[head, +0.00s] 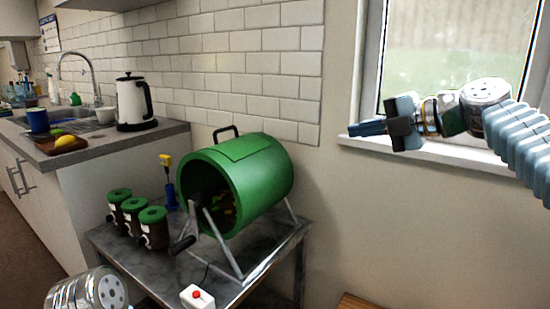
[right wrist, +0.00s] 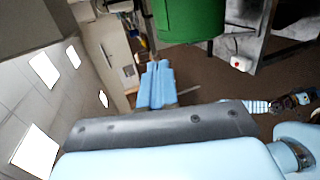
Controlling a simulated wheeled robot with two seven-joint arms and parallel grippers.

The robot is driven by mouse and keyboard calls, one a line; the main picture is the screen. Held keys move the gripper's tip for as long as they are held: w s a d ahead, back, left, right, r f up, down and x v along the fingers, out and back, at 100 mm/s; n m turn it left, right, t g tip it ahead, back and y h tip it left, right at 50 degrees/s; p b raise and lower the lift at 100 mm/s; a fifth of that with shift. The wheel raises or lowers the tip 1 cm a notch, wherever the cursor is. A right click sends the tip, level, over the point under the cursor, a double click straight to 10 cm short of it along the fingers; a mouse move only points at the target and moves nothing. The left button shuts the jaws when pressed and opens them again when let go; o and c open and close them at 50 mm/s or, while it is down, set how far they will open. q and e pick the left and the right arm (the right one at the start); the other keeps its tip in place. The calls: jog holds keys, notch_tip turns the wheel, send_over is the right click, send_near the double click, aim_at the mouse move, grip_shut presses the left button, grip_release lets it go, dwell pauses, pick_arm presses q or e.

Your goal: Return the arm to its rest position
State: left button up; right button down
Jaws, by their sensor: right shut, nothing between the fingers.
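My right gripper (head: 366,127) is raised at the right in the head view, in front of the window sill and well clear of the table. Its blue fingers point left and are shut with nothing between them. They also show together in the right wrist view (right wrist: 158,86). My right arm (head: 525,150) comes in from the right edge with its ribbed sleeve. A metallic link of my left arm (head: 88,290) shows at the bottom left of the head view. I do not make out the left gripper.
A green drum (head: 262,180) stands on a metal table (head: 255,283) with several green-lidded jars (head: 152,228) and a red-button box (head: 197,297). A counter (head: 90,143) with a kettle (head: 133,102) is behind left. The window sill (head: 440,154) lies close behind my right gripper.

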jog(key=w+a+f+m+y, duration=0.1)
jog(key=w+a+f+m, duration=0.3)
jog(key=f, duration=0.5)
jog(key=w+a+f+m+y, duration=0.2)
jog(key=w+a+f+m, duration=0.25)
jog(key=f, duration=0.55)
notch_tip(320, 180, down, 26)
jog(key=s+d+m+t+h, duration=0.15)
jog(key=m+h, duration=0.45)
jog(key=m, duration=0.6)
jog(key=s+f+m+g+h, duration=0.25)
jog(key=s+f, duration=0.35)
jog(key=f, duration=0.3)
jog(key=s+f+m+g+h, duration=0.1)
jog(key=s+f+m, duration=0.2)
jog(key=s+f, duration=0.5)
jog(key=s+f+m+g, duration=0.2)
jog(key=s+f+g, duration=0.1)
jog(key=s, duration=0.6)
jog(key=s+f+m+g, duration=0.2)
jog(key=s+f, duration=0.4)
jog(key=s, duration=0.4)
jog(key=shift+d+g+h, duration=0.3)
jog(key=shift+g+h, duration=0.15)
jog(key=shift+g, duration=0.05)
pick_arm(q)
jog(key=shift+c, duration=0.2)
pick_arm(e)
jog(key=shift+w, duration=0.15)
